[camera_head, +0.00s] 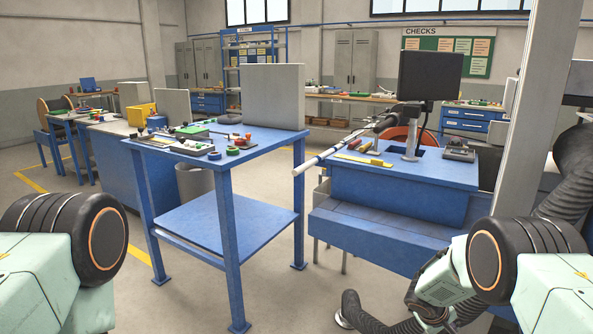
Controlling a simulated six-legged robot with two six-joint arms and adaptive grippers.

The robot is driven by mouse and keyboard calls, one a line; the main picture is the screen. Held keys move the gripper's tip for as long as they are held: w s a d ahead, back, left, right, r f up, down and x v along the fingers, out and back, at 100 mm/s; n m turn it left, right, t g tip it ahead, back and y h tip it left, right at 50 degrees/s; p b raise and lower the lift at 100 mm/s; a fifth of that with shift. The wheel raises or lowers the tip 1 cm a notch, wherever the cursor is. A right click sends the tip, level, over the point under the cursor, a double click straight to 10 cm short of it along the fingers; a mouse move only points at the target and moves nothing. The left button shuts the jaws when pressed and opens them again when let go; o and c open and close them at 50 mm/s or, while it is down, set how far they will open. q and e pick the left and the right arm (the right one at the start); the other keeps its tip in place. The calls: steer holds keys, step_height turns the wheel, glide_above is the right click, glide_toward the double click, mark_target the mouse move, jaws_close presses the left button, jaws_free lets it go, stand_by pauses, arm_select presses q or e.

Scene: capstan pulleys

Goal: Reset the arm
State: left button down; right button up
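Neither of my grippers shows in the head view. My own rounded pale green and black joints fill the lower left and lower right corners. The blue workbench (262,141) stands ahead, left of centre. Small parts lie on its top, among them green round pieces (233,151), a red piece (248,136) and a dark ring (214,155). I cannot tell which of these are pulleys. A long pale rod (325,155) with a dark upper end slants in front of the second blue bench (400,190); I cannot tell what holds it.
A grey upright panel (275,97) stands at the workbench's back edge. A dark monitor (430,76) stands on the second bench. A pale column (528,120) rises at the right. A yellow box (141,114) sits on a bench further left.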

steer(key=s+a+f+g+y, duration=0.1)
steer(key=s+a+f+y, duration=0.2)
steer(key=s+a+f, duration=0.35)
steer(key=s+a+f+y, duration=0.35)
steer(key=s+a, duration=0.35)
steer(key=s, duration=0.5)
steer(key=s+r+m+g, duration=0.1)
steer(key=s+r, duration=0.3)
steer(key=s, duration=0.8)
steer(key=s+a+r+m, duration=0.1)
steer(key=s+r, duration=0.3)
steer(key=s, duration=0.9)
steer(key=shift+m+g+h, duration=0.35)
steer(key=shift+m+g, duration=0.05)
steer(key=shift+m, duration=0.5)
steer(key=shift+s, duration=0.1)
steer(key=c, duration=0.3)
